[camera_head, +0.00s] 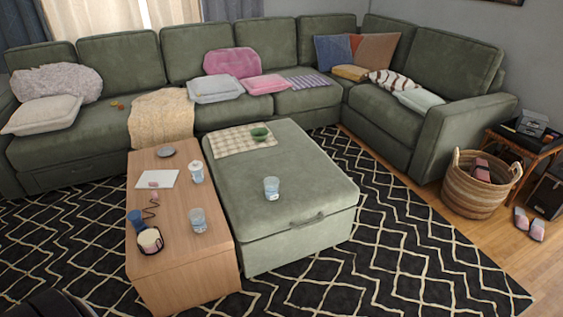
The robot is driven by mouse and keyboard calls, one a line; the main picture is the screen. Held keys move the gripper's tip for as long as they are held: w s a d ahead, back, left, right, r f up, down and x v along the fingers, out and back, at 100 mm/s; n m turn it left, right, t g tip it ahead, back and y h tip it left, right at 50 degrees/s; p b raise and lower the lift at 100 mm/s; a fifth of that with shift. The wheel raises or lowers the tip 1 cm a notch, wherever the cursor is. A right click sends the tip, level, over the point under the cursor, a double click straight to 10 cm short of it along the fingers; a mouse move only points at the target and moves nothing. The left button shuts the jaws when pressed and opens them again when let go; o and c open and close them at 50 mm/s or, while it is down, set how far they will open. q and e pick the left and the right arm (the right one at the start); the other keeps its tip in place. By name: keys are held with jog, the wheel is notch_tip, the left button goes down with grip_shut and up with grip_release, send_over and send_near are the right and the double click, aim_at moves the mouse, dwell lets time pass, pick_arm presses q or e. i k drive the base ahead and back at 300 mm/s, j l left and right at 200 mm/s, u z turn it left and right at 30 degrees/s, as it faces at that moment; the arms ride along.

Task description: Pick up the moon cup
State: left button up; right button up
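Several cup-like things stand on the low wooden table (160,208) and the green ottoman (300,210); I cannot tell which is the moon cup. A clear glass with something pinkish in it (271,188) stands upright on the ottoman. On the wooden table are a white cup-like container (196,172), a clear glass (198,220), a blue cup-like thing (134,217) and a dark-rimmed item with a pale top (150,240). Any moon marking is too small to see. Neither of my grippers is in view.
A green sectional sofa (130,65) with cushions lies behind. A green bowl (260,133) sits on a checked cloth on the ottoman. The table and ottoman stand close together. A wicker basket (472,200) and slippers (530,224) are at right. The patterned rug (400,250) in front is clear.

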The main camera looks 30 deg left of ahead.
aim_at(270, 184)
jog(key=u, duration=1.05)
